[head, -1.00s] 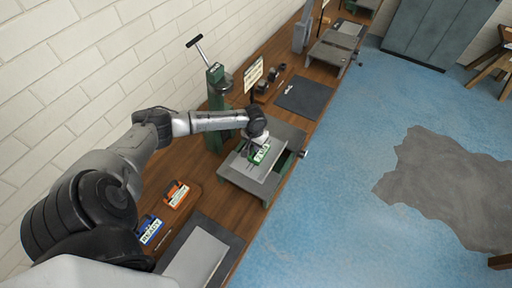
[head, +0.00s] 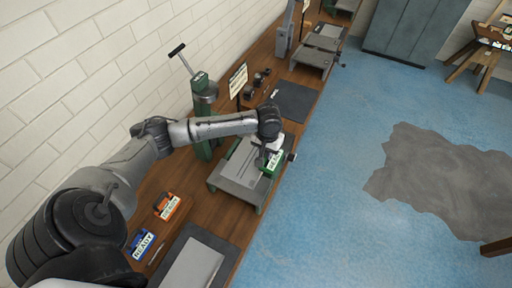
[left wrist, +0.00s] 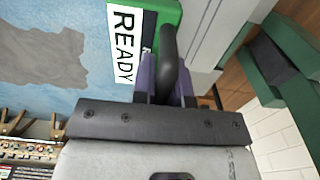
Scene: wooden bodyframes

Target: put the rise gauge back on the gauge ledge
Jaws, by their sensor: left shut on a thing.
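My left gripper (head: 270,146) is shut on the black handle of a green block (head: 273,162) with a white label. In the left wrist view the green block (left wrist: 165,12) shows the word READY, and the dark fingers (left wrist: 167,82) close around its handle. The block is at the right edge of a grey-topped machine table (head: 232,172); I cannot tell whether it touches. I cannot tell whether this block is the rise gauge, and no gauge ledge is clearly marked. My right gripper is not in view.
A blue block (head: 140,243) and an orange block (head: 167,206), both labelled, lie on the wooden bench. A green post with a T-handle (head: 205,110) stands behind the table. Blue floor is open to the right.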

